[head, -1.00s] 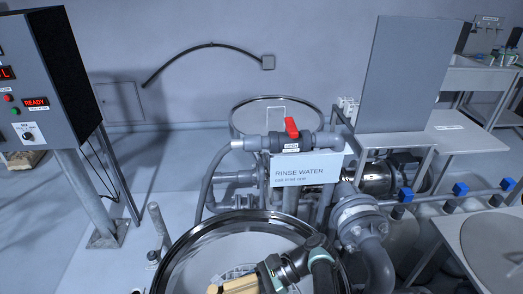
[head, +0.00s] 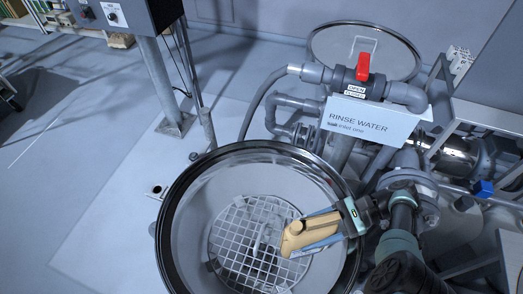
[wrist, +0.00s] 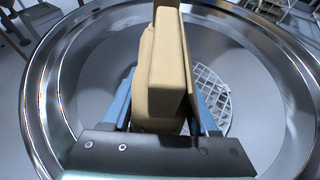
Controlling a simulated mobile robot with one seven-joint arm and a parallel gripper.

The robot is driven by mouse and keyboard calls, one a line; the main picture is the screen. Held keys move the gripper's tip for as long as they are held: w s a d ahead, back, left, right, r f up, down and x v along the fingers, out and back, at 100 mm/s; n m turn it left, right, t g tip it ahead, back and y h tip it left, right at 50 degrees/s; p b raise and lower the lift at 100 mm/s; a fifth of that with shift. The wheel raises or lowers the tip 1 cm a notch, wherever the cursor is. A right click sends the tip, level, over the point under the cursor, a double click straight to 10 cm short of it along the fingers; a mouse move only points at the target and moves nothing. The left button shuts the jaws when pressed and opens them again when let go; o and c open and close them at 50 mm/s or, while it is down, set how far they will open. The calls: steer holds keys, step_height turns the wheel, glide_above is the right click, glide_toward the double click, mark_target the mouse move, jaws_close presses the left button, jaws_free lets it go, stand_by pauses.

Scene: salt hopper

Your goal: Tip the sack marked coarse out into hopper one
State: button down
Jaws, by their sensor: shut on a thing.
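My gripper (head: 306,236) is shut on a tan, block-shaped sack (head: 291,239). The sack also shows between the blue fingers in the wrist view (wrist: 167,75). No marking on it can be read. The gripper holds it over the inside of a large round steel hopper (head: 185,200), right of the hopper's middle in the head view. The sack and gripper hide part of the grate. No number shows on the hopper. I cannot tell whether anything is pouring out.
Behind the hopper are grey pipes with a red valve lever (head: 363,67) and a sign (head: 374,127) reading "RINSE WATER". A control box (head: 125,12) on a post is at the upper left. The floor at left is mostly clear.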

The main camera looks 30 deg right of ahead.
steer(key=shift+w+a+r, duration=0.1)
steer(key=shift+r, duration=0.1)
steer(key=shift+a+h+p, duration=0.1)
steer(key=shift+h+p, duration=0.4)
steer(key=shift+p, duration=0.4)
steer(key=shift+f+h, duration=0.25)
steer(key=shift+h, duration=0.15)
steer(key=shift+g+p, duration=0.3)
steer(key=shift+w+a+r+h+p, duration=0.1)
steer(key=shift+a+r+h+p, duration=0.15)
steer(key=shift+h+p, duration=0.25)
steer(key=shift+r+h+p, duration=0.25)
steer(key=shift+h+p, duration=0.05)
steer(key=shift+p, duration=0.3)
steer(key=shift+a+g+h+p, duration=0.15)
steer(key=shift+g+h+p, duration=0.15)
steer(key=shift+g+p, duration=0.1)
steer(key=shift+w+a+f+g+h+p, duration=0.2)
steer(key=shift+a+h+p, duration=0.1)
steer(key=shift+h+p, duration=0.35)
steer(key=shift+w+a+f+g+h+p, duration=0.1)
steer(key=shift+a+g+h+p, duration=0.15)
steer(key=shift+h+p, duration=0.4)
